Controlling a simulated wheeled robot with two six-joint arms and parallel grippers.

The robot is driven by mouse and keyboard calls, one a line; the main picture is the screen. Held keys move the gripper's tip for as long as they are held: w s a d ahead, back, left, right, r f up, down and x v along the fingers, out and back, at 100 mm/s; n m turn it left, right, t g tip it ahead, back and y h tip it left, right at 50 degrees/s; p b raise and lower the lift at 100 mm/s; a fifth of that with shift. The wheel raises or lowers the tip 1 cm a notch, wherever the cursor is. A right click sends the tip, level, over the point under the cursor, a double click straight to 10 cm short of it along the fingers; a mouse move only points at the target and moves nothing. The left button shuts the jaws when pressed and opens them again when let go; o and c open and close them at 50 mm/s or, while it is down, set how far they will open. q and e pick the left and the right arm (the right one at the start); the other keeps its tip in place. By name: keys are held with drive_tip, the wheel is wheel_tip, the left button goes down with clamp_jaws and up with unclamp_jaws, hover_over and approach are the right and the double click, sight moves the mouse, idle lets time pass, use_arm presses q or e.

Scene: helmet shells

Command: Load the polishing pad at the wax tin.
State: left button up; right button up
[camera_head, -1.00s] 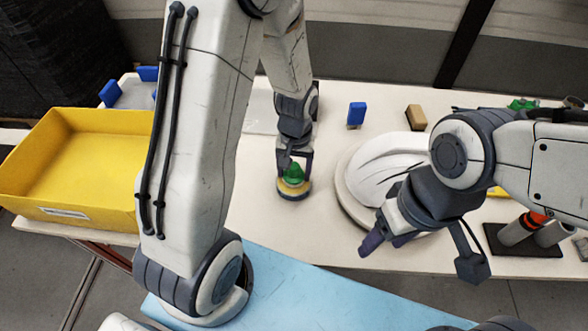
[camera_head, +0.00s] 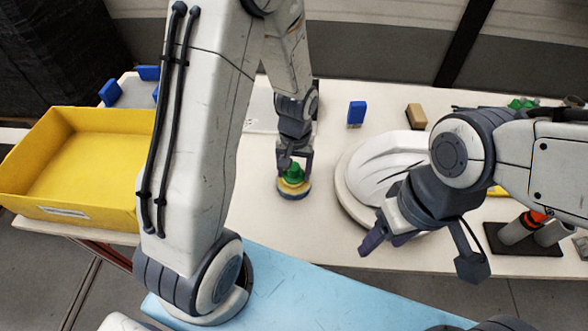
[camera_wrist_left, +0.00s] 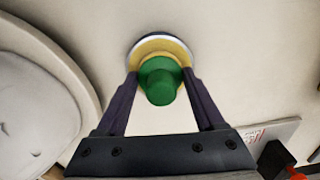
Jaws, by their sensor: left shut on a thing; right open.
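The polishing pad, a yellow disc with a green knob (camera_head: 293,173), is near the table's middle; it also shows in the left wrist view (camera_wrist_left: 159,84). Directly under it is a round blue and pale rim, perhaps the wax tin (camera_head: 294,196), mostly hidden; it also shows in the left wrist view (camera_wrist_left: 150,39). I cannot tell whether the pad touches it. My left gripper (camera_head: 294,165) is shut on the green knob from above, one finger on each side. My right gripper (camera_head: 385,238) is open and empty, in front of the white helmet shell (camera_head: 382,163).
The shell lies on a round pale stand to the right. A yellow bin (camera_head: 75,165) stands at the left. A blue block (camera_head: 356,113) and a tan block (camera_head: 416,116) are behind. A dark rack (camera_head: 525,240) with grey cylinders is at the right.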

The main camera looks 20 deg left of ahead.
sight(294, 166)
idle(0.5)
use_arm(q)
wheel_tip(294, 166, up, 7)
drive_tip(key=p, duration=0.6)
drive_tip(key=shift+p, duration=0.35)
